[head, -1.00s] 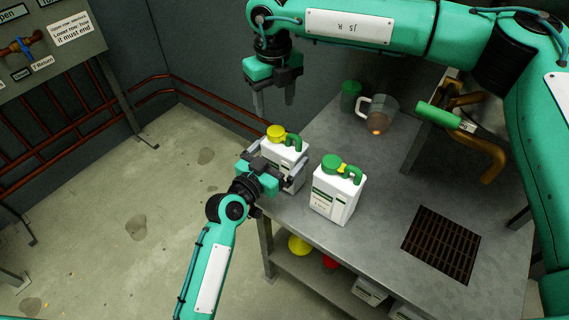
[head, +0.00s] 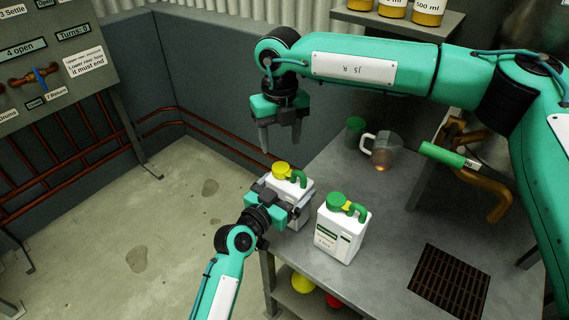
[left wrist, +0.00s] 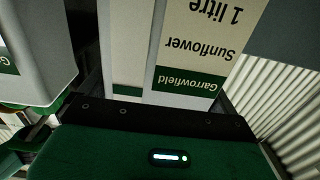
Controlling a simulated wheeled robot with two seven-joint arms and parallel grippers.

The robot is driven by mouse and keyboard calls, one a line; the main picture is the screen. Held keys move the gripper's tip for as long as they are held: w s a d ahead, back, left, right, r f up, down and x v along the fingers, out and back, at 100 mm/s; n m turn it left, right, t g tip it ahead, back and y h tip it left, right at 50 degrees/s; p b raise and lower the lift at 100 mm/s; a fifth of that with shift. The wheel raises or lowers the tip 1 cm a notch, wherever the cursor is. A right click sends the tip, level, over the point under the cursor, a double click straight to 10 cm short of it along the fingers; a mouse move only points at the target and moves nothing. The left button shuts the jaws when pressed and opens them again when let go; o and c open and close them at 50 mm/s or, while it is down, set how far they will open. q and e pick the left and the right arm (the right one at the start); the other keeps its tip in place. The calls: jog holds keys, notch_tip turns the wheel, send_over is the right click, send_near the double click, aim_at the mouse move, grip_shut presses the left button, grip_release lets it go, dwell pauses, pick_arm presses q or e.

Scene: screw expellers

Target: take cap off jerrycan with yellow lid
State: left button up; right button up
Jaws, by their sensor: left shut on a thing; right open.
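The jerrycan with the yellow lid (head: 301,187) stands upright at the table's left end, white with a green handle. Its yellow cap (head: 281,170) is on top. My left gripper (head: 287,198) is shut on this jerrycan's body from the near left side. In the left wrist view the held jerrycan's label (left wrist: 200,50) fills the space between the fingers, reading "Sunflower 1 litre". My right gripper (head: 280,134) is open and empty, pointing down above and apart from the yellow cap.
A second white jerrycan with a green cap (head: 341,232) stands close to the right. A glass jug (head: 384,152) and a green cup (head: 355,130) are further back. A dark grate (head: 449,280) is set in the table (head: 390,225). Yellow and red items sit on the lower shelf.

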aim_at(281, 167)
jog(key=m, duration=0.2)
jog(key=shift+m, duration=0.3)
jog(key=shift+f, duration=4)
jog(key=c, duration=1)
jog(key=n, duration=0.6)
jog(key=o, duration=1.1)
jog(key=shift+r, duration=0.15)
